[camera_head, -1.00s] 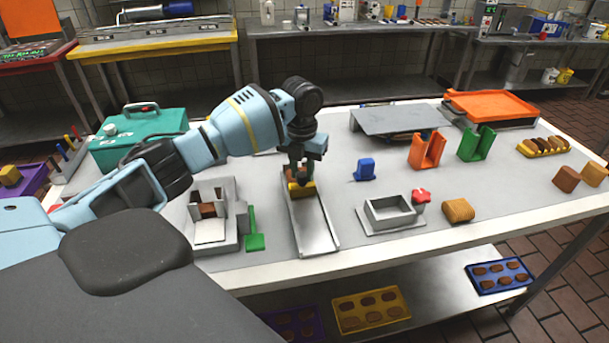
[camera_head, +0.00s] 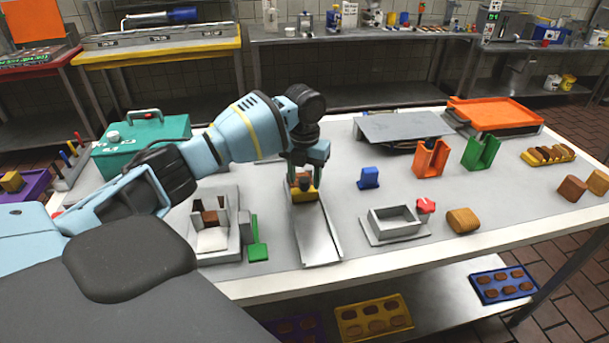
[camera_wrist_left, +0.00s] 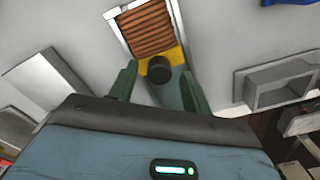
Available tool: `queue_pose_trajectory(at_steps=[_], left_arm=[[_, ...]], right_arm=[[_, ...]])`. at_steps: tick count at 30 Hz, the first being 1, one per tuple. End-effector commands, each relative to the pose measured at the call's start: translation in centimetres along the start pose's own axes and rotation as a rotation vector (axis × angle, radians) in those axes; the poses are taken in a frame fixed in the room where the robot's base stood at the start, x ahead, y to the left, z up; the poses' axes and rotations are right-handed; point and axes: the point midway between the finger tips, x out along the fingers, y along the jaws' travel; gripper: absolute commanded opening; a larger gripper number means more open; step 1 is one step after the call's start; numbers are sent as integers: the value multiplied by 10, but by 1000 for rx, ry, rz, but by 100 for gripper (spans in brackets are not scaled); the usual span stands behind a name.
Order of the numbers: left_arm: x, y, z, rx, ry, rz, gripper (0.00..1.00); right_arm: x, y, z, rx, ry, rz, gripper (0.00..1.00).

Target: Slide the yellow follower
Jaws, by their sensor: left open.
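The yellow follower (camera_head: 304,194) sits in the far part of a grey metal channel (camera_head: 318,240) on the table. It has a dark round knob, seen from above in the left wrist view (camera_wrist_left: 159,68). A brown ribbed stack (camera_wrist_left: 147,30) lies in the channel against the follower's far side. My left gripper (camera_head: 308,172) is over the follower, pointing down. In the left wrist view its two green fingers (camera_wrist_left: 160,85) are apart, one to each side of the knob, with gaps between. My right gripper is not in view.
The tabletop between the channel and the box is clear.

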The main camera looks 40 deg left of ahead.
Motion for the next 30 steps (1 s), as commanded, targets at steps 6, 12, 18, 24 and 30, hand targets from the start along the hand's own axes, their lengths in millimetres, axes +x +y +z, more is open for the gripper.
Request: queue_pose_trajectory(at_steps=[6, 12, 18, 24, 30], left_arm=[[-10, 0, 0, 1, -2, -1, 49], [-41, 0, 1, 1, -4, -2, 49], [-68, 0, 0, 0, -2, -1, 49], [-78, 0, 0, 0, -1, 0, 49], [-78, 0, 0, 0, 0, 0, 49]], right_arm=[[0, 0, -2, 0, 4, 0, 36], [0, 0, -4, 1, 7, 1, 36], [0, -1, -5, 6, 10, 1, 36], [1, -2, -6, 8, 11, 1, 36], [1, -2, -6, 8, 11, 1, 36]])
